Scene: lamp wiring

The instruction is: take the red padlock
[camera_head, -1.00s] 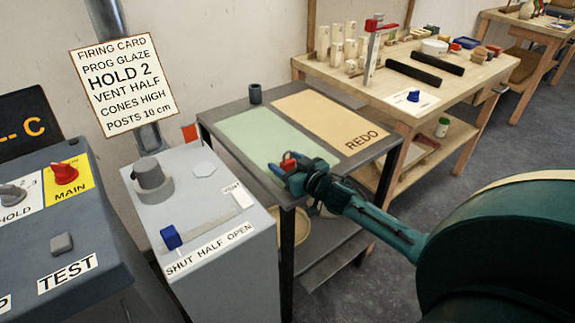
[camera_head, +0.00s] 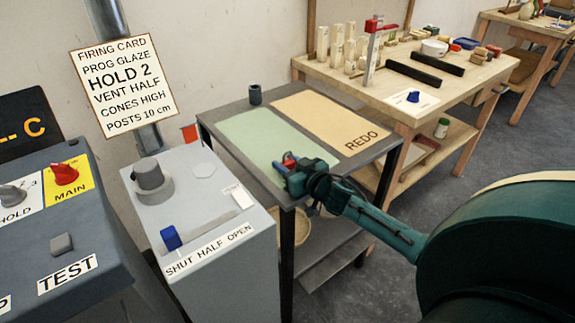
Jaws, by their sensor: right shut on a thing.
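The red padlock (camera_head: 289,159) is at the front edge of the dark side table, by the green mat. My right gripper (camera_head: 282,166) is shut on it, and the jaws and wrist hide most of the padlock. My left gripper is not in view.
A grey vent box (camera_head: 200,200) with a blue slider knob (camera_head: 171,238) stands close at left. A wooden workbench (camera_head: 440,95) stands behind.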

